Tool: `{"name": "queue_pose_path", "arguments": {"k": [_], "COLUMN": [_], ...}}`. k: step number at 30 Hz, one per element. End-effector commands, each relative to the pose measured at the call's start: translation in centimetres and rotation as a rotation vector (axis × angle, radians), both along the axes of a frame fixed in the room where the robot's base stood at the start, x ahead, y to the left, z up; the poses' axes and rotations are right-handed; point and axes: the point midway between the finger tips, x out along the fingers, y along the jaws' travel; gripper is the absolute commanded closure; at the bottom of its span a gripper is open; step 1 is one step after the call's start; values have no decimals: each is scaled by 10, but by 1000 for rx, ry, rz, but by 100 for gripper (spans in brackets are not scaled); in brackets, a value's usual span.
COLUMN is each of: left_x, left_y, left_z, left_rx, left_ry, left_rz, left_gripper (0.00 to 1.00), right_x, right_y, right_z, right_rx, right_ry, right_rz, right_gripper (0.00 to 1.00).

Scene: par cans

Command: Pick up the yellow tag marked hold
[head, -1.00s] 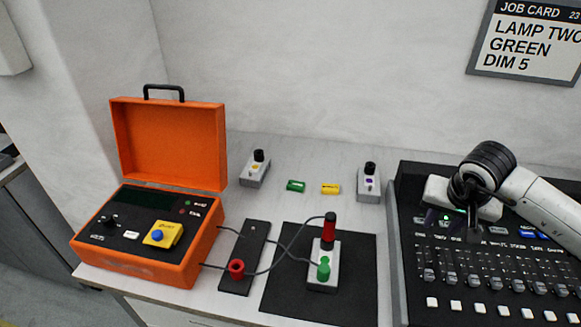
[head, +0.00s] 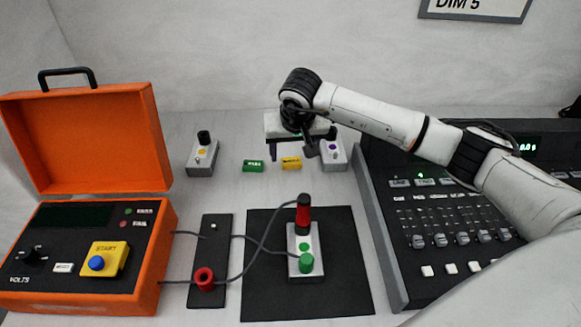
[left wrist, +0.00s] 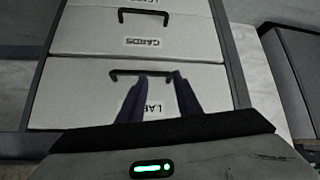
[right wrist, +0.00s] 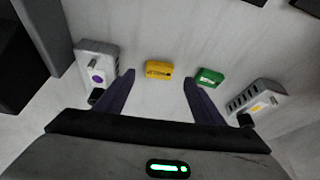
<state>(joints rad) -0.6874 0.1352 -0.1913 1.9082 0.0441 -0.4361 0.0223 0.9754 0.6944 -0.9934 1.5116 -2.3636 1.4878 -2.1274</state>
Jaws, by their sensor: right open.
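The yellow tag (head: 291,163) lies flat on the bench between the green tag (head: 253,166) and a grey box with a purple dot (head: 333,152). My right gripper (head: 291,151) is over the bench, just above the yellow tag, open and empty. In the right wrist view the yellow tag (right wrist: 159,70) shows between the spread fingertips (right wrist: 159,77), with the green tag (right wrist: 209,77) just beyond the right finger. My left gripper (left wrist: 159,77) shows only in its wrist view, with its fingers apart and empty, in front of labelled drawers (left wrist: 140,88).
A grey box with a yellow dot (head: 202,157) stands left of the tags. The orange case (head: 150,270) is open at the left. A black mat (head: 345,280) carries a lamp box (head: 294,266). The fader console (head: 385,255) is under my right arm.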

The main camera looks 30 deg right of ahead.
Motion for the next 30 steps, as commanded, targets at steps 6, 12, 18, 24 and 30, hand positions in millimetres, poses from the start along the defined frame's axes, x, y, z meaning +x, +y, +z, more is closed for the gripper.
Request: {"name": "queue_pose_path", "arguments": {"k": [6, 12, 18, 24, 30], "left_x": [1, 7, 7, 7, 7], "left_y": [-3, -10, -10, -9, -7], "left_z": [-26, -18, -17, -18, -19], "left_rx": [4, -3, -3, -3, -2], "left_ry": [2, -15, -15, -13, -14], "left_rz": [-9, -21, -20, -17, -14], "left_gripper": [69, 69, 69, 69, 69], "right_x": [12, 16, 16, 16, 16], "right_y": [-7, -8, -8, -8, -8], "right_z": [-36, -41, -39, -39, -39], "right_rx": [2, 0, 0, 0, 0], "right_ry": [0, 1, 1, 1, 0], "right_rz": [-1, 0, 0, 0, 0], "right_gripper": [38, 38, 43, 76, 81]}}
